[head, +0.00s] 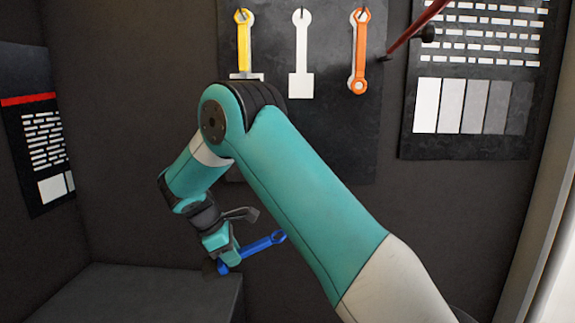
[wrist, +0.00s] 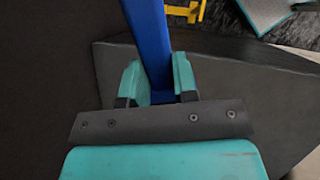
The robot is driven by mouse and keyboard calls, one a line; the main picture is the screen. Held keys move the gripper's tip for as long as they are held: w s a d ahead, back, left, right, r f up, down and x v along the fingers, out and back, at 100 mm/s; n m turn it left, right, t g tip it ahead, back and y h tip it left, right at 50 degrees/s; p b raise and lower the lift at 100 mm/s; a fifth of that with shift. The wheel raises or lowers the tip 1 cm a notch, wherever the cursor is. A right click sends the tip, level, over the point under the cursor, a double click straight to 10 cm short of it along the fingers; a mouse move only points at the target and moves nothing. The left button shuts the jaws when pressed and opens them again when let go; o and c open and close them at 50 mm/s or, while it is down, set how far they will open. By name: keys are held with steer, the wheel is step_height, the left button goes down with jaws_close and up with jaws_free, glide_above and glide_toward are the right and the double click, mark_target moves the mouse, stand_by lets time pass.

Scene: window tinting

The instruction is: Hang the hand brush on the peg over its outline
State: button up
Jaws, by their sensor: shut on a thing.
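My gripper (head: 222,256) is low at the left in the head view, just above a dark box. It is shut on the blue hand brush (head: 263,244), whose handle slants up to the right and ends in a ring. The brush's lower end is partly hidden by the gripper. In the wrist view the blue handle (wrist: 148,40) runs up from between the teal fingers (wrist: 158,82). The white outline (head: 301,60) on the dark wall board is bare, with a peg (head: 300,14) at its top. The brush is well below and left of it.
A yellow tool (head: 244,42) hangs left of the bare outline and an orange tool (head: 360,52) hangs right of it. A red rod (head: 418,28) juts in at upper right. The dark box (head: 150,288) stands under my gripper. A swatch chart (head: 470,105) is on the right wall.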

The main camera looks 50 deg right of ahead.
steer(key=w+d+r+n+t+h+p, duration=0.1)
steer(key=d+r+n+t+h, duration=0.15)
steer(key=r, duration=0.45)
steer(key=w+d+r+n+t+h+p, duration=0.15)
steer(key=r+n, duration=0.25)
steer(key=r, duration=0.4)
steer(key=s+d+r+n+t+h+p, duration=0.1)
steer(key=s+d+r+n+t+p, duration=0.15)
steer(key=r, duration=0.85)
steer(key=s+d+r+n+t+h+p, duration=0.1)
steer(key=s+d+r+n+t, duration=0.2)
steer(key=r, duration=0.8)
steer(key=s+d+r+n+t+h+p, duration=0.1)
steer(key=s+d+r+t+h, duration=0.2)
steer(key=r, duration=0.9)
steer(key=shift+y, duration=0.7)
steer(key=shift+s+d+p+x, duration=0.15)
steer(key=shift+p+x, duration=0.15)
steer(key=shift+x, duration=1.6)
steer(key=shift+s+d+p+x, duration=0.15)
steer(key=shift+p+x, duration=0.2)
steer(key=shift+x, duration=1.5)
steer(key=shift+s+d+p+x, duration=0.2)
steer(key=shift+p+x, duration=0.1)
steer(key=shift+x, duration=1.6)
steer(key=o, duration=1.1)
steer(key=shift+c, duration=0.2)
